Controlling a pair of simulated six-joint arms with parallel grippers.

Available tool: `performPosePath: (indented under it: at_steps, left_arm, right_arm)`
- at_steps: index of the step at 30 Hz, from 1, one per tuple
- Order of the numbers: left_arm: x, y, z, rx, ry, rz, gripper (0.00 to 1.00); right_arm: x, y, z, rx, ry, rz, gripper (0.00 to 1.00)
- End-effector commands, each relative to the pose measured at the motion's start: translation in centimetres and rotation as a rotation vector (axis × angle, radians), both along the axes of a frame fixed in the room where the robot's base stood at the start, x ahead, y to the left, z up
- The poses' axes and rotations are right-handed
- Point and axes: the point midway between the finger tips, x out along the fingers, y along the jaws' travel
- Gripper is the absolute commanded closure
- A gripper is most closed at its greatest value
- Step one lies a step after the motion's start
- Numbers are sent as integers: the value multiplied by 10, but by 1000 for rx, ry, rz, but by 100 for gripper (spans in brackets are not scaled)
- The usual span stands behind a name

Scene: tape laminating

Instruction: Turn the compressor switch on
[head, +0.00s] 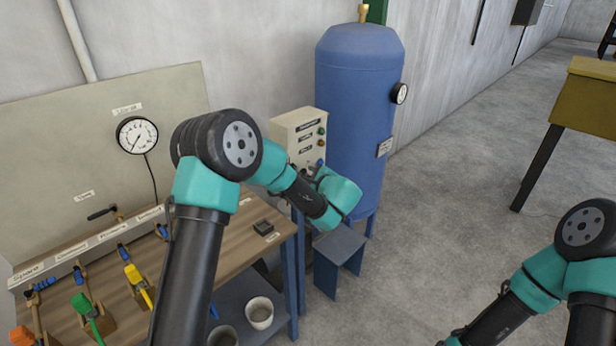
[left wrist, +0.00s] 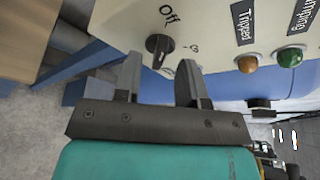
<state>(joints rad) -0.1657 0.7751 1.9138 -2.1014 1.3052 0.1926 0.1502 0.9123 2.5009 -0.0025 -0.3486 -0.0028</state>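The compressor switch is a dark rotary knob (left wrist: 159,46) on the pale front of the control box (head: 290,125). The word "Off" is printed beside it in the left wrist view; another mark on its other side is too small to read. My left gripper (left wrist: 160,62) is open. Its two fingers point at the panel, and the knob shows in the gap between their tips, with nothing gripped. I cannot tell whether either finger touches it. In the head view my left wrist hides the knob. My right arm shows at lower right, its gripper out of frame.
Amber (left wrist: 247,63) and green (left wrist: 290,57) lamps sit beside the knob on the panel. A blue tank (head: 352,110) stands close behind the box. The wooden bench (head: 225,255) holds valves and a small dark block (head: 263,228).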

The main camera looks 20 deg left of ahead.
Motion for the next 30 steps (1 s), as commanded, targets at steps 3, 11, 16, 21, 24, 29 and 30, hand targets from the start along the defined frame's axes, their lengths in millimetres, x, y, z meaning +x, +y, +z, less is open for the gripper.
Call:
performPosePath:
  at_steps: [3, 11, 16, 21, 24, 29, 30]
  left_arm:
    - [8, 9, -4, 0, 2, 1, 63]
    - [13, 12, -6, 1, 2, -1, 63]
    - [12, 12, -6, 0, 1, -1, 67]
    - [12, 12, -5, 0, 1, -1, 83]
    - [12, 12, -5, 0, 2, 0, 92]
    - [12, 12, -6, 0, 2, 0, 100]
    - [12, 12, -6, 0, 2, 0, 100]
  right_arm:
    - [0, 0, 0, 0, 0, 0, 100]
    - [0, 0, 0, 0, 0, 0, 100]
    - [0, 0, 0, 0, 0, 0, 100]
    - [0, 0, 0, 0, 0, 0, 100]
    - [0, 0, 0, 0, 0, 0, 100]
    - [0, 0, 0, 0, 0, 0, 100]
    - [0, 0, 0, 0, 0, 0, 100]
